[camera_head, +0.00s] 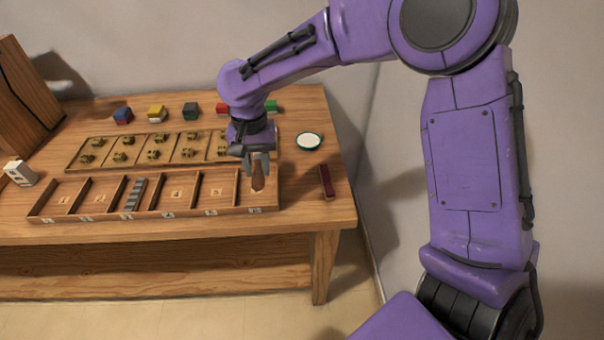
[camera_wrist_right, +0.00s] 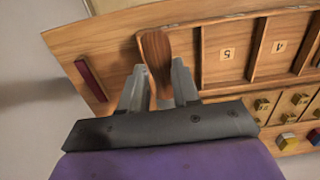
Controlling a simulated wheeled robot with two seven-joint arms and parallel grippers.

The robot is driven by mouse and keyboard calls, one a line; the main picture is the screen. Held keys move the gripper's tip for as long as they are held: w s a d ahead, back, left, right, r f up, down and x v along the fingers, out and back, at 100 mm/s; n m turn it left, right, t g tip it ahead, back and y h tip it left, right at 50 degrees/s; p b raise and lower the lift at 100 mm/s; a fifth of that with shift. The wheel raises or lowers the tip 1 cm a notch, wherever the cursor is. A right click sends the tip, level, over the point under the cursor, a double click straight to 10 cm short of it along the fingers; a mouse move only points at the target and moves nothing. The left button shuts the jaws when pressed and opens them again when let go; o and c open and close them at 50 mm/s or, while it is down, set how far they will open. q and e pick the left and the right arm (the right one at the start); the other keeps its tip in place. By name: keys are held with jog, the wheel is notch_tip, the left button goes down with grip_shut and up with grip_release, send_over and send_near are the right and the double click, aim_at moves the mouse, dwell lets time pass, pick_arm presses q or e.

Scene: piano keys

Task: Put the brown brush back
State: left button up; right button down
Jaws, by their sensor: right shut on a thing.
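My right gripper (camera_head: 258,160) is shut on the brown brush (camera_head: 258,179), whose wooden body points down from the fingers. The wrist view also shows the brush (camera_wrist_right: 156,52) between the two grey fingers (camera_wrist_right: 157,85). The brush is at the right end compartment of the front wooden tray (camera_head: 150,215). I cannot tell whether it touches the tray floor. The wrist view shows the numbers 5 and 4 on neighbouring compartments. A grey ridged piece (camera_head: 135,194) lies in a middle compartment. My left gripper is not in view.
A back tray (camera_head: 75,160) holds several small brass-coloured pieces. Several coloured blocks, such as a yellow one (camera_head: 156,112), stand behind it. A round white dish (camera_head: 308,141) and a dark red bar (camera_head: 327,182) lie at the right. A white box (camera_head: 19,172) stands at the left.

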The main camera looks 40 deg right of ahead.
jog(key=d+f, duration=0.3)
jog(key=s+d+f, duration=0.1)
jog(key=d+f, duration=0.2)
jog(key=f, duration=0.1)
jog(key=s+d+f, duration=0.1)
jog(key=d+f, duration=0.2)
jog(key=f, duration=0.1)
jog(key=shift+p, duration=0.3)
jog(key=c, duration=0.8)
grip_release()
jog(key=r, duration=1.2)
jog(key=shift+w+d+r, duration=0.15)
jog(key=shift+w, duration=0.05)
